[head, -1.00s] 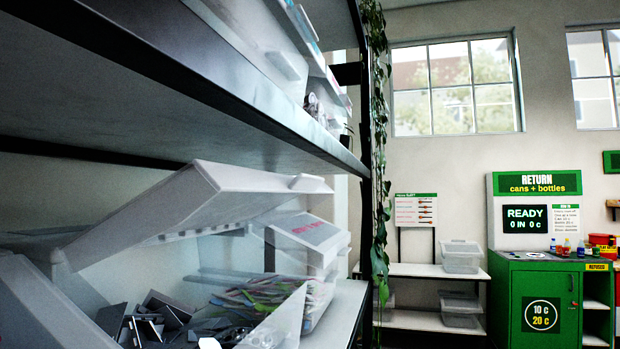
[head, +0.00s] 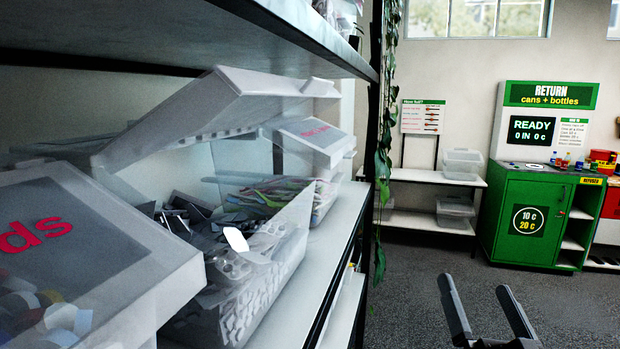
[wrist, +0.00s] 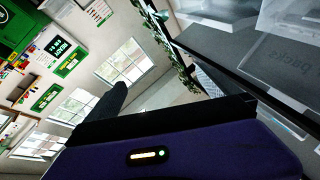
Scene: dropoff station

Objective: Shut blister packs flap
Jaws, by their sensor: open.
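The blister packs bin (head: 262,285) is a clear box on the shelf in the head view, filled with silvery blister packs (head: 232,262). Its pale flap (head: 215,115) is raised and tilted over the open top. My gripper (head: 477,290) is at the lower right of the head view, over the floor, apart from the bin and flap. Its two fingers are spread with nothing between them. In the wrist view my gripper (wrist: 158,92) is also open and empty.
A lidded bin (head: 85,255) with red lettering stands in front at left. Another lidded bin (head: 315,140) stands behind. The upper shelf (head: 200,40) overhangs the flap. Hanging vines (head: 384,150) border the shelf. A green return machine (head: 530,215) stands beyond open floor (head: 420,300).

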